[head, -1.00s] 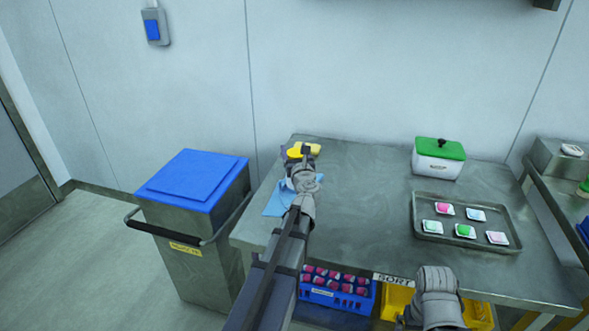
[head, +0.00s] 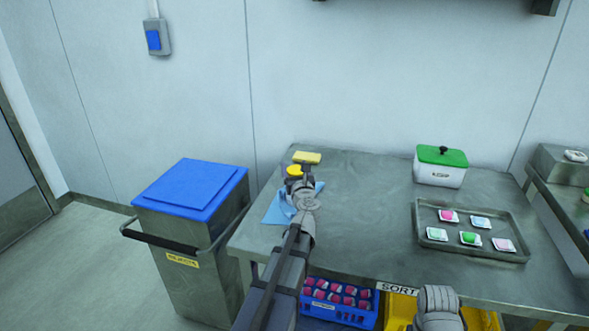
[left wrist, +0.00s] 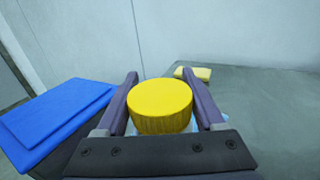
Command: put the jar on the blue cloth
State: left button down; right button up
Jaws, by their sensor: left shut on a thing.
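The jar, with a round yellow lid (head: 294,171), is at the left end of the steel table; its lid fills the middle of the left wrist view (left wrist: 160,104). My left gripper (head: 298,180) is shut on the jar, with one finger on each side. The light blue cloth (head: 276,211) lies on the table under the gripper, partly hidden by it. Bits of the cloth show beside the jar in the left wrist view. Whether the jar's base touches the cloth is hidden. My right arm's grey wrist shows at the bottom, its fingers out of sight.
A yellow block (head: 307,157) lies just behind the jar. A white box with a green lid (head: 441,165) and a tray (head: 428,207) of small dishes stand to the right. A blue-lidded bin (head: 190,188) stands left of the table (head: 362,215). The table's middle is clear.

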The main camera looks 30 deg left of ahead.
pick_arm(q)
jog(key=shift+s+f, duration=0.1)
jog(key=shift+f, duration=0.35)
jog(key=shift+f+b, duration=0.15)
jog(key=shift+b, duration=0.15)
jog(key=shift+c, duration=2.3)
grip_release()
jog(key=o, duration=0.3)
jog(key=shift+w+a, duration=0.15)
jog(key=shift+w, duration=0.05)
jog(key=shift+o, duration=0.8)
jog(key=shift+r+p, duration=0.3)
jog(key=shift+p, duration=0.1)
jog(key=shift+r+p, duration=0.45)
jog(key=shift+r, duration=0.05)
jog(key=v, duration=1.2)
